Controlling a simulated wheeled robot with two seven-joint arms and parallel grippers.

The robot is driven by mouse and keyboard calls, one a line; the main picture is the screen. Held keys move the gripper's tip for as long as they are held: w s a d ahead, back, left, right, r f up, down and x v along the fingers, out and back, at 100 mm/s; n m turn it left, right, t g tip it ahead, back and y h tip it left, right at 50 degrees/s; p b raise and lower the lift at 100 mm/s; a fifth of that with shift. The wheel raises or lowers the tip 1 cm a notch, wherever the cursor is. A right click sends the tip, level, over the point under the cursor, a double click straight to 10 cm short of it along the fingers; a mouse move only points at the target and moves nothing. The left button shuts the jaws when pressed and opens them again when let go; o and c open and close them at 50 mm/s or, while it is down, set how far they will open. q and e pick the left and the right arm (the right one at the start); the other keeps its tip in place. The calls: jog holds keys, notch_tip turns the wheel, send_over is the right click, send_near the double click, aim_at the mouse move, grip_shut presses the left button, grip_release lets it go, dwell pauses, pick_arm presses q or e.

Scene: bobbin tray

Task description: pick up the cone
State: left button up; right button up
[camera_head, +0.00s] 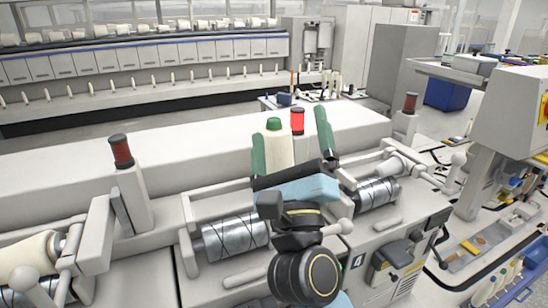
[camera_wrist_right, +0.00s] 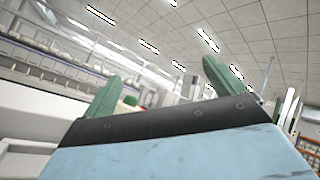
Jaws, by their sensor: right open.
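A cream cone with a dark green tip (camera_head: 278,153) stands upright near the middle of the head view. My right gripper (camera_head: 291,141) is open, with its two green fingers pointing up. In the head view the cone shows between the fingers, closer to the left one, and its lower part is hidden by the gripper body. Whether it is really between the fingers or behind them I cannot tell. In the right wrist view the open fingers (camera_wrist_right: 162,88) show no cone clearly between them. My left gripper is not in view.
Another cream cone (camera_head: 34,252) lies on the winding machine at the lower left. Metal drums (camera_head: 235,237) and a dark red lamp post (camera_head: 121,151) stand near my arm. A lit red lamp (camera_head: 297,121) is close beside the fingers. A long white cover (camera_head: 190,140) runs behind.

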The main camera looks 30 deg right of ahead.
notch_tip(320, 180, down, 2)
jog(key=w+d+m+g+h, duration=0.2)
jog(key=w+m+g, duration=0.1)
jog(key=m+g, duration=0.3)
jog(key=m+g+y+p, duration=0.1)
jog(key=m+g+y, duration=0.1)
jog(key=m+y, duration=0.1)
send_near(274, 130)
jog(key=x, duration=0.6)
jog(key=shift+d+f, duration=0.15)
jog(key=shift+d, duration=0.2)
jog(key=shift+a+p+x, duration=0.1)
jog(key=shift+p+x, duration=0.3)
jog(key=shift+x, duration=1)
jog(key=shift+a+p+x, duration=0.15)
jog(key=shift+p+x, duration=0.2)
jog(key=shift+x, duration=1)
jog(key=shift+w, duration=0.15)
jog(key=c, duration=1.6)
